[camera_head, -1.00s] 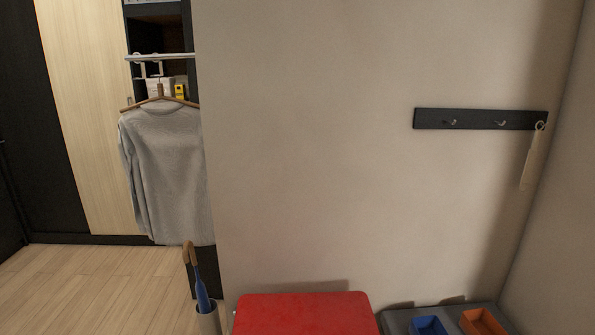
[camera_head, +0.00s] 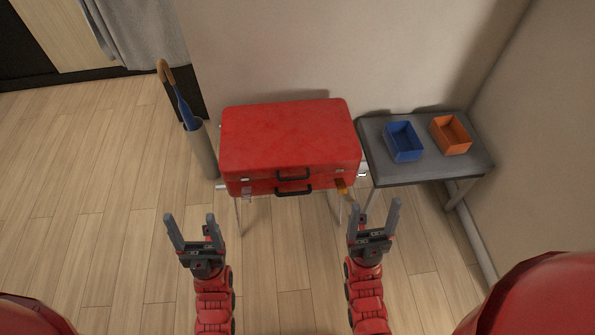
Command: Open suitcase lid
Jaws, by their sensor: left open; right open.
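A red suitcase (camera_head: 290,137) lies flat with its lid shut on a thin-legged stand against the wall. Two dark handles show on its front, an upper handle (camera_head: 293,174) and a lower handle (camera_head: 293,190). A brown tag (camera_head: 341,187) is at the front right of the suitcase. My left gripper (camera_head: 191,229) is open and empty, in front of and left of the suitcase. My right gripper (camera_head: 374,221) is open and empty, in front of the suitcase's right front corner. Neither gripper touches the suitcase.
A grey table (camera_head: 419,171) stands right of the suitcase, bearing a blue tray (camera_head: 404,142) and an orange tray (camera_head: 451,135). An umbrella (camera_head: 181,99) stands in a grey holder (camera_head: 202,150) close to the suitcase's left side. The wood floor at left is clear.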

